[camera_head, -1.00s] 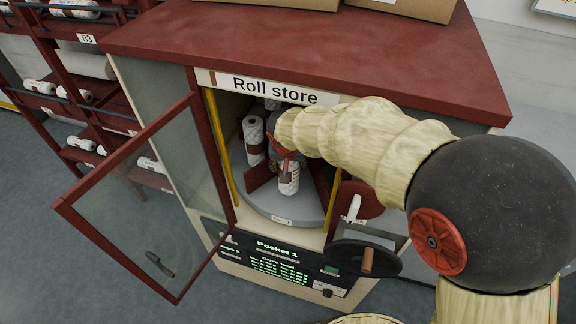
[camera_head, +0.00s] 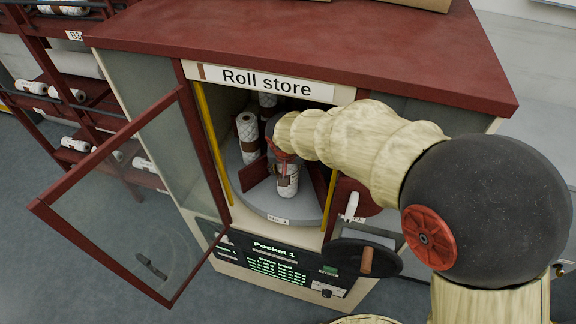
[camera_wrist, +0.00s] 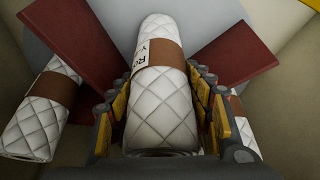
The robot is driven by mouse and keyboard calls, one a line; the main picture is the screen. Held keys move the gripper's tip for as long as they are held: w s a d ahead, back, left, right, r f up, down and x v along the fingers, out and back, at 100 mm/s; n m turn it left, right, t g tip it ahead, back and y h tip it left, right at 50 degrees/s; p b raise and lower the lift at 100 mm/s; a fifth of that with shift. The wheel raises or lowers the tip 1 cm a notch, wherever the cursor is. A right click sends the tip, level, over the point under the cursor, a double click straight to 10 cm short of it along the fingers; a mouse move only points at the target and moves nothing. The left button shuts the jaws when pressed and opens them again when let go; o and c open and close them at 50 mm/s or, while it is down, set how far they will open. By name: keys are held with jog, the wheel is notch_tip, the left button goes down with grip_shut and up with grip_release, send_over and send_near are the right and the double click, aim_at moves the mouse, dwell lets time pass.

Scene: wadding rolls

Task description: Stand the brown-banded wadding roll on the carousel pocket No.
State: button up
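The brown-banded white quilted roll (camera_wrist: 160,95) stands between the two fingers of my gripper in the wrist view; dark print shows beside its band. In the head view the roll (camera_head: 288,181) is upright at the front pocket of the grey carousel (camera_head: 272,208), between dark red dividers. My gripper (camera_wrist: 160,90) reaches down around the roll, a finger on each side. Whether the fingers press on it is not clear. The gripper (camera_head: 283,152) is partly hidden by the arm in the head view. The roll's base contact is not clearly visible.
Another banded roll (camera_head: 247,136) stands in the pocket to the left, and one more (camera_head: 268,102) is behind. The glass door (camera_head: 115,205) is open to the left. Yellow posts flank the opening. A handwheel (camera_head: 364,258) is at front right. The display reads Pocket 1 (camera_head: 275,247).

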jog(key=o, duration=0.5)
jog(key=shift+c, duration=0.2)
jog(key=s+a+r, duration=0.1)
jog(key=s+r, duration=0.3)
jog(key=s, duration=1)
jog(key=shift+r, duration=0.2)
jog(key=shift+a, duration=0.15)
